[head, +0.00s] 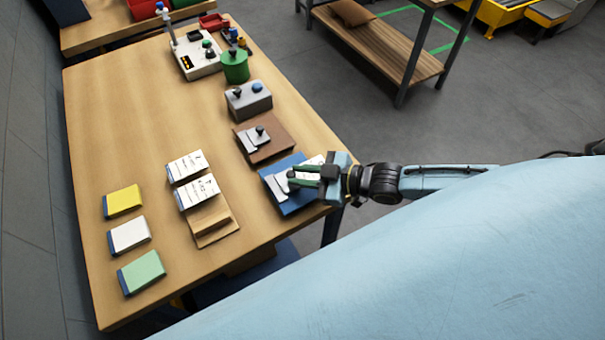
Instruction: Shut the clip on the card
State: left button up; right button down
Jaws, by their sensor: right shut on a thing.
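A blue board (296,207) lies at the right edge of the table. A silver clip (277,184) is mounted on it, and a white card (313,161) lies on it beside and partly behind the fingers. My right gripper (291,180) reaches in from the right, low over the board. Its green fingers are shut at the clip's knob, which they mostly hide. I cannot tell whether the clip presses on the card. My left gripper is not in view.
A brown board with a black-knobbed clip (268,148) and a grey box with knobs (248,101) stand behind. Printed cards (197,192) rest on a wooden holder (215,228). Yellow, white and green blocks (141,271) line the left. The table's middle back (130,110) is clear.

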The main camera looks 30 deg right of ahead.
jog(key=c, duration=1.3)
grip_release()
jog(key=p+v, duration=0.1)
jog(key=v, duration=1.2)
jog(key=shift+s+d, duration=0.1)
jog(key=shift+s, duration=0.05)
